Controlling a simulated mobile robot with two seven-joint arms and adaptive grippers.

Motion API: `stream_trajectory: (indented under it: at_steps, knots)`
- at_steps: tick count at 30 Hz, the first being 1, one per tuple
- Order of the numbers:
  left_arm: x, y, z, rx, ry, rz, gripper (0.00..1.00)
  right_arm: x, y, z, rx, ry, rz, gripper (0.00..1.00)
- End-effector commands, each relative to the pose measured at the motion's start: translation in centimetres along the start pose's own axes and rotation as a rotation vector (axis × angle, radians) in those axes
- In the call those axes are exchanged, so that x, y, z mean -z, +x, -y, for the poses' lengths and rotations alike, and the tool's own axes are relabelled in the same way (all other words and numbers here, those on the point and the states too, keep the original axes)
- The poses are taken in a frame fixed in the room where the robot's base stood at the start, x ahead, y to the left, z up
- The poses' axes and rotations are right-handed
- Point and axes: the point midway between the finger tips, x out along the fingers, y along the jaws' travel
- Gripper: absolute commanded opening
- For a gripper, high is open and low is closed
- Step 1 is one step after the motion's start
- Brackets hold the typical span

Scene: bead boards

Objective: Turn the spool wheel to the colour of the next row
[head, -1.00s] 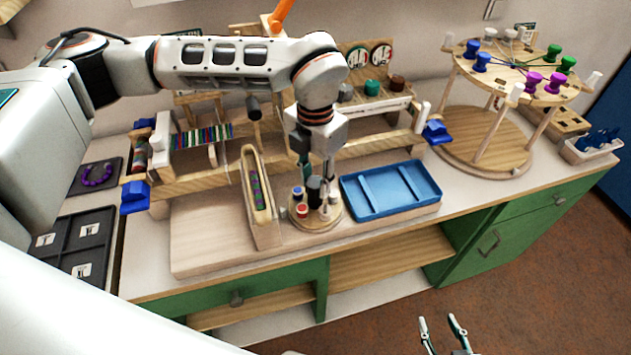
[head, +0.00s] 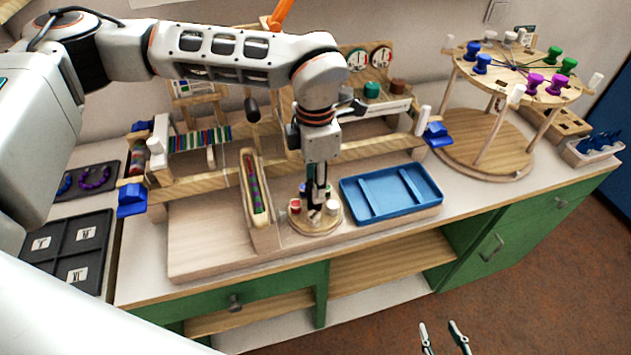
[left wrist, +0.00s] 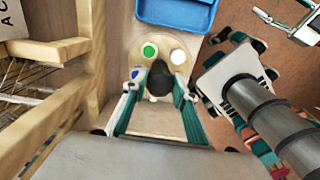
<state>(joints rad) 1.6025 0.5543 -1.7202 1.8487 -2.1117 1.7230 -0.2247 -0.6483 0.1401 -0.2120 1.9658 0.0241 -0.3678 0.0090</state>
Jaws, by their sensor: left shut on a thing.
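The spool wheel (head: 318,228) is a small round wooden disc on the bench, between the narrow bead trough and the blue tray. A red spool (head: 295,206) and a white spool (head: 333,207) show on it. In the left wrist view, a green spool (left wrist: 150,51) and a white spool (left wrist: 178,57) stand beyond the dark centre knob (left wrist: 160,72). My left gripper (head: 315,207) points down over the wheel. In the left wrist view, its fingers (left wrist: 161,84) are shut on the knob and hide part of the disc. My right gripper (head: 439,325) is open and empty, low in front of the bench.
The blue tray (head: 352,206) lies just right of the wheel. The bead trough (head: 246,168) stands close on its left. The wooden loom frame (head: 185,186) runs behind. A large round spool stand (head: 483,150) is at the far right. Dark trays (head: 68,228) lie left.

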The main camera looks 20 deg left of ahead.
Motion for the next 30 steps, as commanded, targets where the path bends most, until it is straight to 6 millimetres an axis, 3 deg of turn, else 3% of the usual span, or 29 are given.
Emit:
stream_trajectory:
  at_steps: [11,12,14,25,30]
  knots:
    - [0.0,0.0,0.0,-0.001,0.008,0.000,0.06,-0.1,0.0,0.0,0.000,0.000,0.002,0.40]
    - [0.0,0.0,0.0,-0.001,0.008,0.000,0.33,-0.2,0.0,0.0,0.001,0.000,0.003,0.40]
    - [0.0,0.0,0.0,-0.001,0.008,0.000,0.44,-0.2,0.0,0.1,0.001,0.000,0.004,0.40]
    - [0.0,-0.2,0.0,-0.001,0.006,0.001,0.44,-0.4,0.0,0.0,0.000,-0.002,0.007,0.40]
    - [-0.1,-2.1,-0.1,-0.003,0.004,0.002,0.44,-0.3,0.0,0.0,0.001,-0.001,0.005,0.40]
